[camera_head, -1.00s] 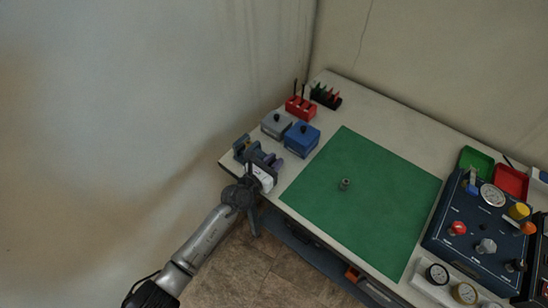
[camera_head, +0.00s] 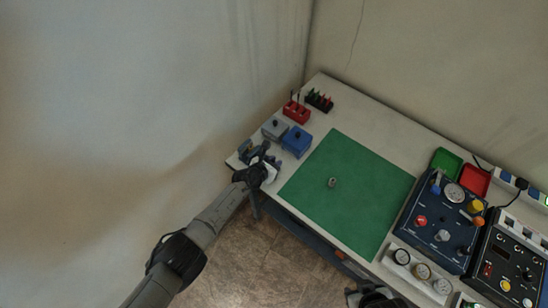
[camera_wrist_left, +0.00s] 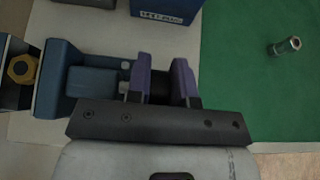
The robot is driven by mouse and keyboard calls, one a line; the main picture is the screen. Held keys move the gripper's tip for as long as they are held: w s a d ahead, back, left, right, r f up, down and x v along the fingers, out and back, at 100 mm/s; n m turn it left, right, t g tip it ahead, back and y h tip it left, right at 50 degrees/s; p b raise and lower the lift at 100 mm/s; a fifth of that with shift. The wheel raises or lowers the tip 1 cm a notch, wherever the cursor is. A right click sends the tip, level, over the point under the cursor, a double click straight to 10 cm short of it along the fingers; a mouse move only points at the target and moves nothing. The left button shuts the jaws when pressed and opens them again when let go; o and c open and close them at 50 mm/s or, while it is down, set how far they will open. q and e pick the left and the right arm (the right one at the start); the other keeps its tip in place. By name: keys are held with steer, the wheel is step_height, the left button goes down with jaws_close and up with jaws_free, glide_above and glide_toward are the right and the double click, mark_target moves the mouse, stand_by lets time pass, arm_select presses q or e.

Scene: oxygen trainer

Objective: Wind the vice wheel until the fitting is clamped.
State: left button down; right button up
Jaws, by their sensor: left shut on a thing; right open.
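The blue vice (camera_wrist_left: 75,85) is at the table's left corner; it also shows in the head view (camera_head: 246,149), partly hidden by my arm. A brass hex fitting (camera_wrist_left: 22,68) sits at its far left end in the wrist view; I cannot tell how tightly it is held. My left gripper (camera_wrist_left: 168,82), with purple fingertips, is shut on a dark part at the vice's right end, apparently the wheel, mostly hidden between the fingers. In the head view my left gripper (camera_head: 262,155) is at the vice. My right gripper (camera_head: 370,298) is partly visible at the bottom edge, open.
A grey box (camera_head: 275,128) and a blue box (camera_head: 297,141) stand close behind the vice. Gauges and a blue control panel (camera_head: 437,228) fill the right side.

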arm_select(q)
steer(key=shift+d+p, duration=0.15)
steer(key=shift+p, duration=0.3)
stand_by(0.3)
steer(key=c, duration=1.3)
jaws_free()
